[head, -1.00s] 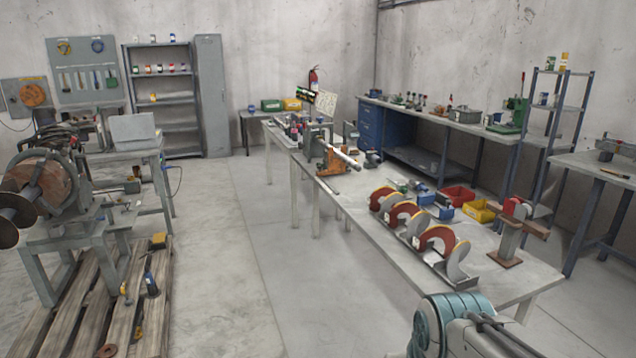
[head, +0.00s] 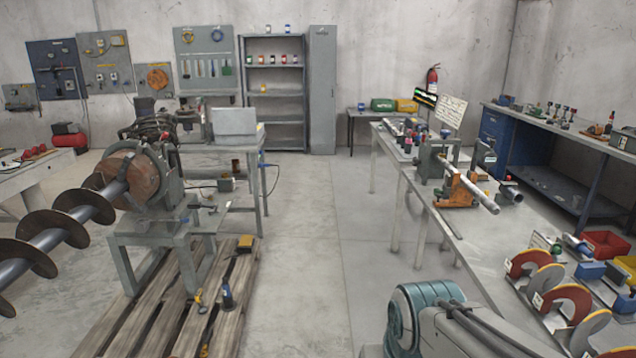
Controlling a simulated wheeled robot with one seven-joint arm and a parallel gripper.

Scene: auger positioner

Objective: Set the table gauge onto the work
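I cannot tell for certain which thing is the table gauge. Several curved red and yellow pieces (head: 535,267) stand in a rack on the right bench. An orange fixture (head: 458,190) with a silver bar lies farther back on that bench. My gripper is outside the frame; only a teal and grey part of my arm shows at the bottom, so what it holds is hidden.
A wooden pallet (head: 227,305) lies under the positioner, with small tools and a yellow block on it. A clear concrete aisle (head: 310,230) runs between it and the long right bench (head: 478,248). A grey shelf (head: 273,104) and locker stand at the back.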

